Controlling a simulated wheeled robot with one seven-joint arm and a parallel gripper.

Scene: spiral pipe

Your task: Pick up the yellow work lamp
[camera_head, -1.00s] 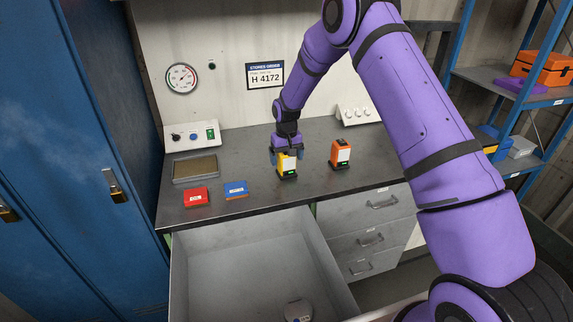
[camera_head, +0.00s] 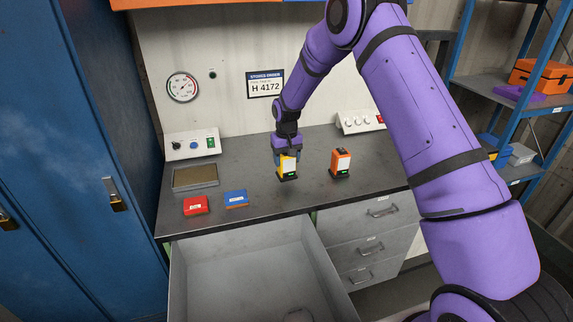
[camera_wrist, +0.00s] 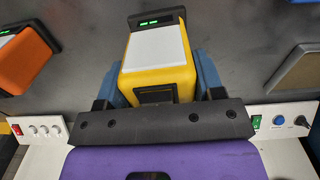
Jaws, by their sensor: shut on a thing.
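The yellow work lamp (camera_head: 287,168) has a pale front panel and a dark base with a green light. It stands upright on the dark bench top, or very slightly above it; I cannot tell which. My gripper (camera_head: 286,155) comes down on it from above and is shut on it. In the wrist view the yellow lamp (camera_wrist: 158,65) sits between the two blue fingers of my gripper (camera_wrist: 160,82), one on each side. An orange lamp (camera_head: 341,162) of similar shape stands to its right, apart from it.
A red box (camera_head: 196,205) and a blue box (camera_head: 236,198) lie on the bench (camera_head: 258,180) to the left, with a shallow tray (camera_head: 195,178) behind them. An open drawer (camera_head: 245,265) juts out in front. Control boxes (camera_head: 192,144) stand along the wall.

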